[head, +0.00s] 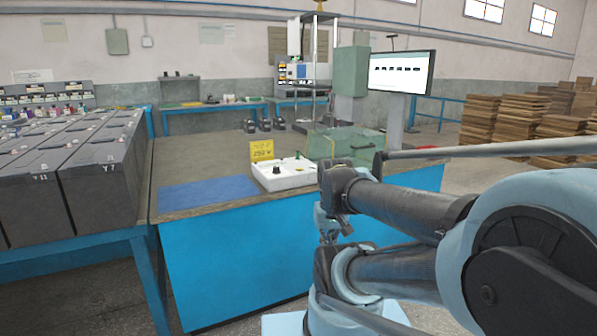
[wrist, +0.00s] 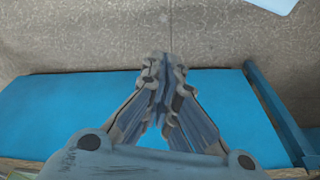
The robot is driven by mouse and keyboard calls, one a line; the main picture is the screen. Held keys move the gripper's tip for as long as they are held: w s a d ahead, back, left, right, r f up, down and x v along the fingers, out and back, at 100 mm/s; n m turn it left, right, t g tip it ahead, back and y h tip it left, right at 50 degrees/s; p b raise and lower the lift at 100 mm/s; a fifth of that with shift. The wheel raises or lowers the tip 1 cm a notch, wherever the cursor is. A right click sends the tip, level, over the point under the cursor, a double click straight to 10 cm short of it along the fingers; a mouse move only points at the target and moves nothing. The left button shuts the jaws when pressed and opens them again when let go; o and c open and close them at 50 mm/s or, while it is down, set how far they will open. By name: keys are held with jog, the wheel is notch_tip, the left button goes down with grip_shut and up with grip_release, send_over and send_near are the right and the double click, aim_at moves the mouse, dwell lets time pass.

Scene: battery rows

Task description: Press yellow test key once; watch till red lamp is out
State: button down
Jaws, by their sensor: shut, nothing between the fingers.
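A white control box (head: 290,181) sits on the workbench near its front edge in the head view. It has a dark knob and a small green part on top. A yellow sign (head: 261,150) stands behind its left end. I cannot make out a yellow test key or a red lamp at this size. My gripper (wrist: 163,72) is shut and empty in the wrist view, above the floor and the blue bench front. In the head view my arm reaches in from the right, in front of the bench; I cannot clearly pick out the fingertips there.
The workbench (head: 235,265) has a blue front. A blue mat (head: 207,194) lies left of the box. A greenish clear case (head: 345,147) stands behind it to the right, near a monitor (head: 402,72). Large dark batteries (head: 101,178) fill a rack at left.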

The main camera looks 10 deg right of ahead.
notch_tip(320, 180, up, 2)
notch_tip(320, 180, up, 15)
jog(key=m+t+h, duration=0.1)
jog(key=m+t, duration=0.6)
jog(key=m, duration=0.3)
send_over(299, 169)
jog(key=w+d, duration=0.1)
jog(key=shift+d+r, duration=0.1)
jog(key=shift+f, duration=4.4)
jog(key=shift+f, duration=0.15)
jog(key=shift+s+f, duration=0.1)
jog(key=shift+f, duration=0.05)
